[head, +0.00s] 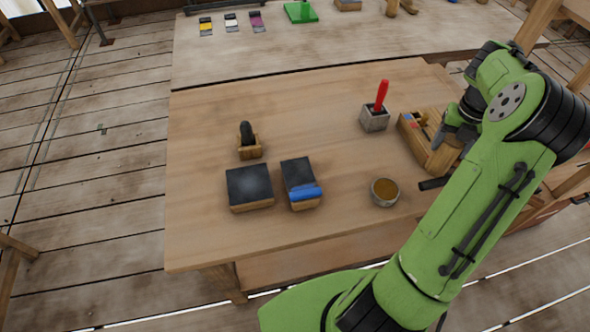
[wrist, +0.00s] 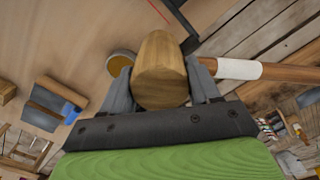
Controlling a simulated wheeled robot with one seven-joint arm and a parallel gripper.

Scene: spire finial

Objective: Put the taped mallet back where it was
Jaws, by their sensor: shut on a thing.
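My gripper (wrist: 162,78) is shut on the taped mallet, with its barrel-shaped wooden head (wrist: 160,66) between the two grey fingers in the wrist view. The mallet's brown handle (wrist: 285,73) runs to the right, with a band of white tape (wrist: 238,69) close to the finger. In the head view my gripper (head: 453,125) is by the right side of the table, near a wooden compartment tray. My green arm hides much of it, and I cannot make out the mallet clearly there.
The tray (head: 440,158) stands at the table's right. Left of it are a grey block with a red-handled tool (head: 381,97), a round bowl (head: 384,192), a dark block with a blue roll (head: 305,192), another dark-topped block (head: 249,187) and a small wooden holder (head: 250,148). The table's front left is clear.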

